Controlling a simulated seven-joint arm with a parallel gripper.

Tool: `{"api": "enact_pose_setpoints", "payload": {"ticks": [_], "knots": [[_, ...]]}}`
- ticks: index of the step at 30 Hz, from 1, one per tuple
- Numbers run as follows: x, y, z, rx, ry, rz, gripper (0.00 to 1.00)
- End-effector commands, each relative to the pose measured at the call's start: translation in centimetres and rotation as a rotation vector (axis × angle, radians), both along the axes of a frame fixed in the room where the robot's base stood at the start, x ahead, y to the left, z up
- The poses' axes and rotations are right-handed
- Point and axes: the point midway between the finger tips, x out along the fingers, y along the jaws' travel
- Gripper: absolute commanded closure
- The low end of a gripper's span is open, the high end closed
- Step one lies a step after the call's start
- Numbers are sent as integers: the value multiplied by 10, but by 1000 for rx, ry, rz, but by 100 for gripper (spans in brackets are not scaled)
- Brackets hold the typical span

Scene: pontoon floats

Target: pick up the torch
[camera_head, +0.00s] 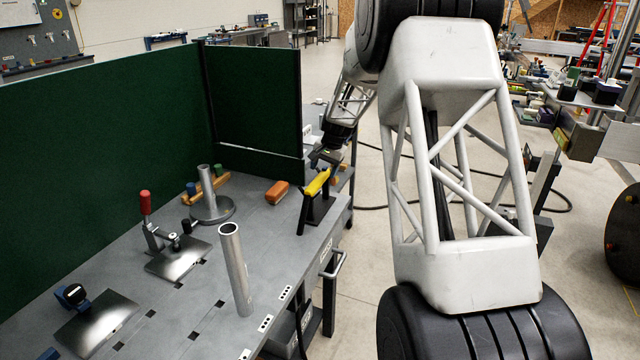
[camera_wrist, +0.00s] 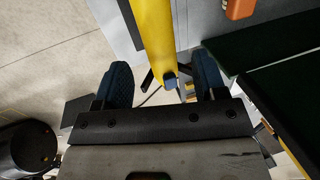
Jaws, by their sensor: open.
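The yellow torch (camera_head: 318,182) rests on a dark stand (camera_head: 316,212) near the right edge of the grey bench. In the wrist view the torch (camera_wrist: 155,38) runs from the top edge down between my two dark fingers. My gripper (camera_head: 328,158) is at the far end of the torch, seen small in the head view. In the wrist view my gripper (camera_wrist: 162,75) is open, with one finger on each side of the torch and visible gaps between. Contact with the torch cannot be made out.
An orange block (camera_head: 277,191) lies left of the stand. An upright metal tube (camera_head: 236,270), a round-based post (camera_head: 210,207) and a red-handled clamp (camera_head: 147,215) stand on the bench (camera_head: 185,335). Green screens (camera_head: 255,105) close the back. Open floor lies right of the bench.

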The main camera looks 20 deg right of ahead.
Motion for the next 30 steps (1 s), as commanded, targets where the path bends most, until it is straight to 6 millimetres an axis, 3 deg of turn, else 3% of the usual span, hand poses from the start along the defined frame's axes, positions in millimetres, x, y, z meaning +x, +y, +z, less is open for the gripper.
{"api": "enact_pose_setpoints", "payload": {"ticks": [15, 30], "knots": [[6, 12, -46, 1, 1, 0, 35], [7, 12, -48, 0, 0, 0, 35]]}}
